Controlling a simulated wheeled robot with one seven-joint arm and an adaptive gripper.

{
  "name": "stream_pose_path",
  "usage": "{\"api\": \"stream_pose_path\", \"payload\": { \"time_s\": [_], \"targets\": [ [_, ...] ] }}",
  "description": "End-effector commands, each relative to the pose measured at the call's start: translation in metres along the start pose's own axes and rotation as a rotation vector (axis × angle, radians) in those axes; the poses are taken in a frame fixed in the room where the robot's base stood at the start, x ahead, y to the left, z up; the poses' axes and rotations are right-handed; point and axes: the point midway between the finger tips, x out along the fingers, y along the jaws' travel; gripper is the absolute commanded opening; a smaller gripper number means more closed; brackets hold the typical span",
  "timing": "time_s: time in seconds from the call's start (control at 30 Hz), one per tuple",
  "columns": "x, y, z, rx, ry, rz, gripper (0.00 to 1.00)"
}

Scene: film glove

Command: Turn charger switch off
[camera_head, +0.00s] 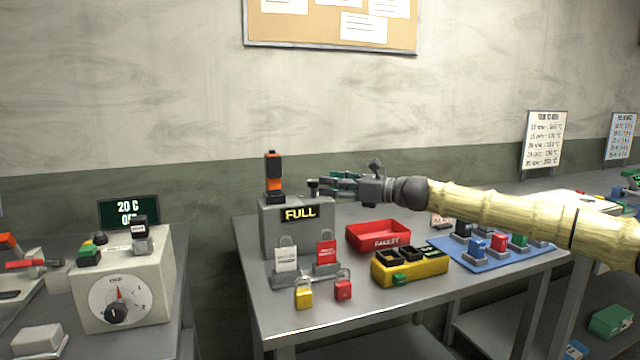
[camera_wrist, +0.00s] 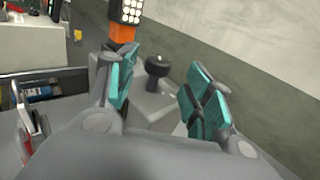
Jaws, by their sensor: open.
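The charger (camera_head: 297,232) is a grey box on the middle table, with a lit yellow "FULL" display (camera_head: 300,213) on its front. An orange and black device (camera_head: 273,176) stands upright on its top left; it also shows in the wrist view (camera_wrist: 124,28). A black knob-like switch (camera_head: 314,187) rises from its top right. In the wrist view the switch (camera_wrist: 157,66) stands between and beyond my fingers. My gripper (camera_head: 322,186) reaches in from the right at the switch's height, its teal-padded fingers (camera_wrist: 164,88) apart and empty. I cannot tell whether a finger touches the switch.
A red "FAULTY" tray (camera_head: 379,236), a yellow box (camera_head: 409,267) and a blue mat (camera_head: 490,254) with several small devices lie right. A dial box (camera_head: 122,285) stands left.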

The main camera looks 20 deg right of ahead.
Motion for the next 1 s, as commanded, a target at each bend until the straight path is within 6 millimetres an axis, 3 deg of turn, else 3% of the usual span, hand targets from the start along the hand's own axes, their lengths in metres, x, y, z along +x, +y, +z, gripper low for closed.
{"api": "stream_pose_path", "payload": {
  "time_s": [0.2, 0.4, 1.0],
  "targets": [
    [-0.033, -0.001, 0.001, -0.001, -0.001, -0.002, 0.51],
    [-0.054, -0.001, 0.001, -0.001, -0.001, -0.002, 0.51],
    [-0.063, 0.000, -0.001, 0.000, 0.000, 0.000, 0.51]
  ]
}}
